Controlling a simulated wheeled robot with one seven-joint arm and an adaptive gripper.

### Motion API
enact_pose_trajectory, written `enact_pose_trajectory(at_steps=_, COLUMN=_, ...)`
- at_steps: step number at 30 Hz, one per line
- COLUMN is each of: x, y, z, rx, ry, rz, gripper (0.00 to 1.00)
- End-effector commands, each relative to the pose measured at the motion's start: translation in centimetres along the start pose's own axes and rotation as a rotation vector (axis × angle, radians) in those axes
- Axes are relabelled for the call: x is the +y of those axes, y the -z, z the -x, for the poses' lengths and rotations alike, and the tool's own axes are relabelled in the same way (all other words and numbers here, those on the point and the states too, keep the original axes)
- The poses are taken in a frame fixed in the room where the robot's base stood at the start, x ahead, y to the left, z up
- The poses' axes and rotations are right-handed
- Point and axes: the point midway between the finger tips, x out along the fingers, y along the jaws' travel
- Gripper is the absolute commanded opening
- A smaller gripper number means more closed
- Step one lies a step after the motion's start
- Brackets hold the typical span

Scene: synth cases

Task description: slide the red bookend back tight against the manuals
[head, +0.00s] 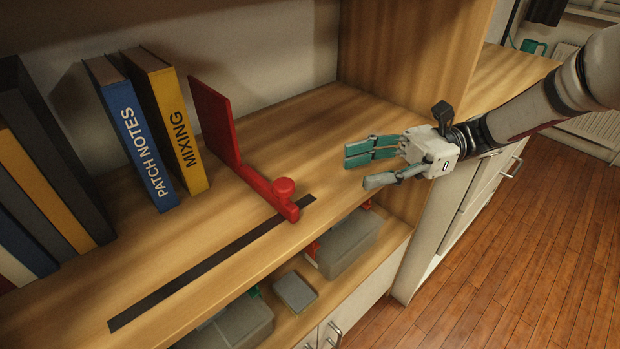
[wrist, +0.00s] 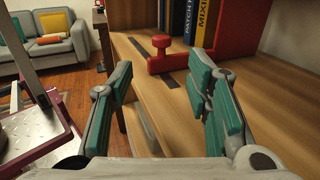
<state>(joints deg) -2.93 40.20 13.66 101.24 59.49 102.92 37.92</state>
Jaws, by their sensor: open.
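The red bookend (head: 243,160) stands on the wooden shelf, its upright plate at the back and its foot with a round knob (head: 284,187) reaching toward the front edge. Two manuals, the blue PATCH NOTES (head: 136,135) and the yellow MIXING (head: 172,125), stand left of it, tilted, with a gap of bare shelf between the yellow one and the bookend. My gripper (head: 364,164) is open and empty, to the right of the bookend and apart from it. In the wrist view the bookend (wrist: 225,48) and its knob (wrist: 161,41) appear beyond my spread fingers (wrist: 160,95).
A dark strip (head: 215,262) runs along the shelf's front, partly under the bookend's foot. More books (head: 45,170) lean at the far left. Grey bins (head: 350,243) sit on the shelf below. A side panel (head: 415,60) closes the right end.

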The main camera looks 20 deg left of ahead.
Motion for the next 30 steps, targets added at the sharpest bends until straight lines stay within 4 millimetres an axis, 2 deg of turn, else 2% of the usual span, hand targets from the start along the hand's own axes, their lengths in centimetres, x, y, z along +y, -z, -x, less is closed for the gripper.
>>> enact_pose_trajectory(at_steps=5, x=-0.2, y=0.1, z=-1.0, rx=-0.015, ry=-0.001, rz=-0.004, gripper=0.45)
enact_pose_trajectory(at_steps=21, x=-0.1, y=0.1, z=-10.8, rx=-0.012, ry=-0.003, rz=-0.003, gripper=0.45)
enact_pose_trajectory(at_steps=25, x=-0.1, y=0.1, z=-12.4, rx=-0.011, ry=-0.002, rz=-0.003, gripper=0.45)
enact_pose_trajectory(at_steps=30, x=-0.1, y=0.0, z=-13.6, rx=-0.011, ry=0.0, rz=-0.004, gripper=0.45)
